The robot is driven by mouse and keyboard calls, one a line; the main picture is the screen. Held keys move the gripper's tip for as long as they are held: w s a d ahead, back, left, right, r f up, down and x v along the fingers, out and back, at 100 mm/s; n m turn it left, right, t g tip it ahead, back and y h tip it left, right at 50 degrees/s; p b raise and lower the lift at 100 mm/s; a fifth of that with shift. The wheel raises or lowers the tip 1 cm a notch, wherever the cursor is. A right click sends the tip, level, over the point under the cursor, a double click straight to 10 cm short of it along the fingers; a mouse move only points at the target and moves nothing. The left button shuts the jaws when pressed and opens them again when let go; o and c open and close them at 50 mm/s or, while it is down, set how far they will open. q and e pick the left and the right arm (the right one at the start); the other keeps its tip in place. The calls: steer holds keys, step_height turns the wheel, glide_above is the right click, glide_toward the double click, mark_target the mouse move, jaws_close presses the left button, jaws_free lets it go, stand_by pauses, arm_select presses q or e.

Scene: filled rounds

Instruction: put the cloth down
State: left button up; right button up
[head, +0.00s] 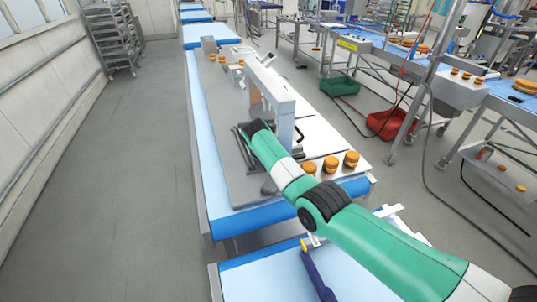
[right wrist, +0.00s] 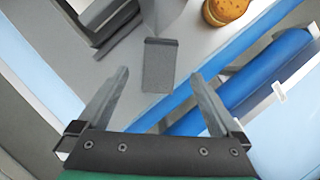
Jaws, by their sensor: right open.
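A small grey, rough-textured rectangle (right wrist: 159,66) lies flat on the grey worktop in the right wrist view; it looks like the cloth. In the head view it seems to be the grey patch (head: 268,186) by the near edge, left of the filled rounds. My right gripper (right wrist: 160,75) is open, its two fingers wide apart on either side of the grey piece with nothing between them. I cannot tell its height above the worktop. In the head view my green right arm hides its fingers. My left gripper is not in view.
Filled rounds (head: 331,164) stand in a row at the worktop's near right corner; one (right wrist: 228,10) shows in the right wrist view. A white machine frame (head: 272,85) stands on the worktop beside my arm. A blue tool with a yellow tip (head: 317,276) lies on the nearer table.

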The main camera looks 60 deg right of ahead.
steer(key=shift+p+v, duration=0.3)
steer(key=shift+v, duration=2.1)
